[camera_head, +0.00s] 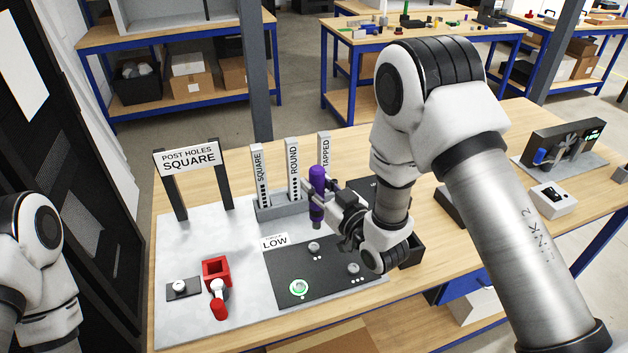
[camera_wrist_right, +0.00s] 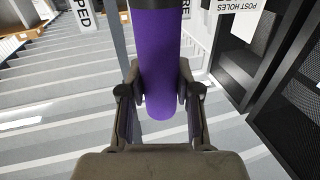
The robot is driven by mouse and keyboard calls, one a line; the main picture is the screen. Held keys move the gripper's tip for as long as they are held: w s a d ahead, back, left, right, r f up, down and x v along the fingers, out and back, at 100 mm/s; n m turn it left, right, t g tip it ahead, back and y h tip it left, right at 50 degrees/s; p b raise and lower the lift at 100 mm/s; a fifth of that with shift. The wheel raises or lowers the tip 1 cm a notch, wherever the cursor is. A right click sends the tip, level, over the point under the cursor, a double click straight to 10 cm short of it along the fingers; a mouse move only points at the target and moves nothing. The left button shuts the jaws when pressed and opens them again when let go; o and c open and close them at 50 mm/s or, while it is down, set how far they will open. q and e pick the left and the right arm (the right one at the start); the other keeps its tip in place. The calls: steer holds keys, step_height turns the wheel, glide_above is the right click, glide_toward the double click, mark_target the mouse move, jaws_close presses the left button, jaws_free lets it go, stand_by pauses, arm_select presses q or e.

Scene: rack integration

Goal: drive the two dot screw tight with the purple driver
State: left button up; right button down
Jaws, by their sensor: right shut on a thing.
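The purple driver (camera_head: 317,182) stands about upright in my right gripper (camera_head: 322,196), which is shut on its handle. The wrist view shows the purple handle (camera_wrist_right: 164,70) between both fingers of my right gripper (camera_wrist_right: 160,92). The driver's dark lower end is in the air above the back of the black plate (camera_head: 285,268). Three screws sit on that plate: a back one (camera_head: 314,247), a right one (camera_head: 353,268) and a front one (camera_head: 299,288) inside a green ring. Small white dots lie by the screws, too small to count surely. My left gripper is out of view.
A "LOW" sign (camera_head: 274,241) stands behind the plate. A grey rack (camera_head: 283,208) with labelled strips is farther back. A red holder (camera_head: 216,268) and a small dark block (camera_head: 183,289) lie to the left. A "POST HOLES SQUARE" sign (camera_head: 190,159) stands at the back left.

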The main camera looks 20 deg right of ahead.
mark_target(320, 215)
steer(key=shift+a, duration=0.15)
steer(key=f, duration=0.1)
steer(key=w+f+b, duration=0.1)
steer(key=f+b, duration=0.1)
steer(key=shift+w+a, duration=0.25)
steer(key=shift+s+d+f+b, duration=0.1)
steer(key=shift+s+f+b, duration=0.05)
steer(key=shift+f+b, duration=0.3)
steer(key=shift+s+d+f+b, duration=0.1)
steer(key=shift+f+b, duration=0.2)
steer(key=shift+b, duration=0.2)
steer(key=shift+s+f+b, duration=0.15)
steer(key=shift+f+b, duration=0.2)
steer(key=shift+w+a+f+b, duration=0.1)
steer(key=shift+w+f+b, duration=0.05)
steer(key=shift+f+b, duration=0.4)
steer(key=shift+w+f+b, duration=0.15)
steer(key=shift+f+b, duration=0.2)
steer(key=shift+f, duration=0.25)
steer(key=shift+s+r, duration=0.15)
steer(key=shift+f+b, duration=0.35)
steer(key=shift+b, duration=0.25)
